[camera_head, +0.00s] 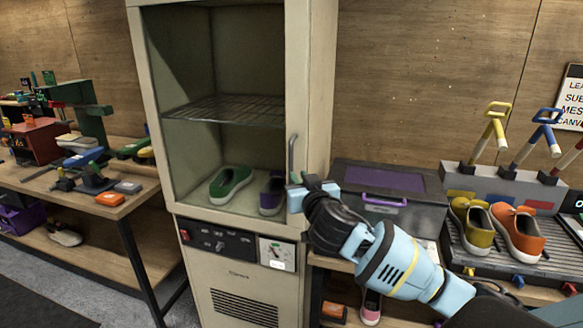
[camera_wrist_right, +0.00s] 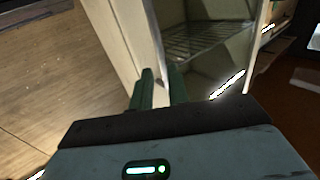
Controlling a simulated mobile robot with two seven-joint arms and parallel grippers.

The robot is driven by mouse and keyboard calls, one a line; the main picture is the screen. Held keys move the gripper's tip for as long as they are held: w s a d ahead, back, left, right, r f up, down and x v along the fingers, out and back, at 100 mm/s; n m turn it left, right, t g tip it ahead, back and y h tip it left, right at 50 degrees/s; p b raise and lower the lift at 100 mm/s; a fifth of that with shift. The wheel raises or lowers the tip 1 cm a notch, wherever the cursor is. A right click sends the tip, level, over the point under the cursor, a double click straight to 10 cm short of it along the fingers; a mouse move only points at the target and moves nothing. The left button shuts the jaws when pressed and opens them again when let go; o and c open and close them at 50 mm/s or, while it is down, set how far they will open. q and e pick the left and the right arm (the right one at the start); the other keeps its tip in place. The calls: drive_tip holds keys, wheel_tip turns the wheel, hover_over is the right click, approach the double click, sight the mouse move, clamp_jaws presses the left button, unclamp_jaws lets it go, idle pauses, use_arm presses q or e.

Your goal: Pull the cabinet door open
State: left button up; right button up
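The beige cabinet (camera_head: 309,70) stands upright with a framed door whose large window shows a wire shelf and shoes inside. The door looks closed. A slim grey vertical handle (camera_head: 292,155) is on the door's right edge. My right gripper (camera_head: 296,178) is at the handle's lower end. In the right wrist view, its two green fingers (camera_wrist_right: 161,82) stand apart, with the cabinet edge and what looks like the handle (camera_wrist_right: 153,45) between and beyond them. Contact with the handle cannot be made out. My left gripper is not in view.
A dark box with a purple lid (camera_head: 385,180) stands right of the cabinet, close to my right arm. A rack with yellow and orange shoes (camera_head: 518,232) is farther right. A cluttered workbench (camera_head: 85,200) is at left. The floor before the cabinet's left side looks clear.

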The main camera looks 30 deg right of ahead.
sight(292, 167)
drive_tip(key=shift+x, duration=3.9)
drive_tip(key=shift+f, duration=0.15)
clamp_jaws()
